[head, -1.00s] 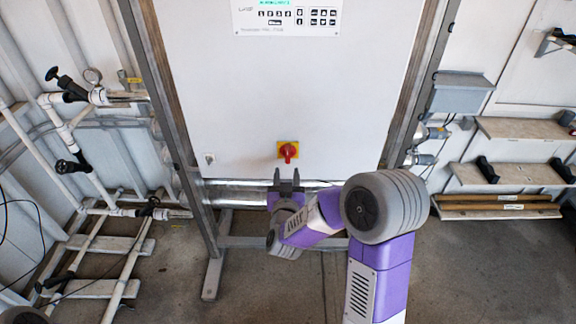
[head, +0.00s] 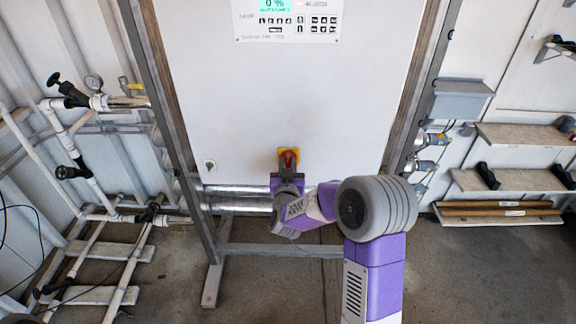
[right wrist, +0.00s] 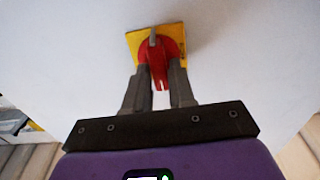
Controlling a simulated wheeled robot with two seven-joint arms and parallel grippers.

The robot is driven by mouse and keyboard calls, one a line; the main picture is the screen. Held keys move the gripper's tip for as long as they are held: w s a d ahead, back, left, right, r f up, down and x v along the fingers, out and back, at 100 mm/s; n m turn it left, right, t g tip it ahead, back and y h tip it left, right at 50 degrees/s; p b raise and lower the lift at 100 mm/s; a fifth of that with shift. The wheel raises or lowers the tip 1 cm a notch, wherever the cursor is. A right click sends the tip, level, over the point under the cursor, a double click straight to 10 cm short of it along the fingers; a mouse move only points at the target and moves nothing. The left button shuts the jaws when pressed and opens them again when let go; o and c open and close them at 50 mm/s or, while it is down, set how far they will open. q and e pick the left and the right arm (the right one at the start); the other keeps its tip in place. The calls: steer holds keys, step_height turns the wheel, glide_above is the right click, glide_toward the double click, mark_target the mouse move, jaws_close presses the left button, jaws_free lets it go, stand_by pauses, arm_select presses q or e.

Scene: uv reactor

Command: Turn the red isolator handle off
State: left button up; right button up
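The red isolator handle (right wrist: 159,62) sits on a yellow square plate (right wrist: 132,42) on the white cabinet front. In the head view the red handle (head: 289,157) is partly hidden below by my right gripper (head: 289,173). In the right wrist view my right gripper (right wrist: 161,67) has its two dark fingers on either side of the handle's lower part. A gap shows between the fingers, with the handle's narrow end in it. The fingers look apart, and I cannot tell whether either one touches the handle. My left gripper is not in view.
The white cabinet (head: 240,110) stands in a grey metal frame, with a lit display panel (head: 287,18) at its top. Pipes with black valves (head: 67,172) are at the left. A grey box (head: 460,98) and wooden shelves (head: 520,180) are at the right.

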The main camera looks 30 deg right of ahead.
jaws_close()
steer(key=shift+n, duration=0.4)
steer(key=n, duration=0.2)
steer(key=n+p, duration=0.1)
steer(key=shift+a+n, duration=0.2)
steer(key=shift+n, duration=0.2)
steer(key=n+p, duration=0.2)
steer(key=n, duration=0.2)
steer(key=n+p, duration=0.2)
steer(key=n, duration=0.2)
steer(key=n+p, duration=0.2)
steer(key=n, duration=0.3)
steer(key=shift+w+a+f, duration=0.15)
steer(key=shift+w+f, duration=0.05)
steer(key=shift+f, duration=0.15)
steer(key=shift+n+p, duration=0.3)
steer(key=shift+p, duration=0.05)
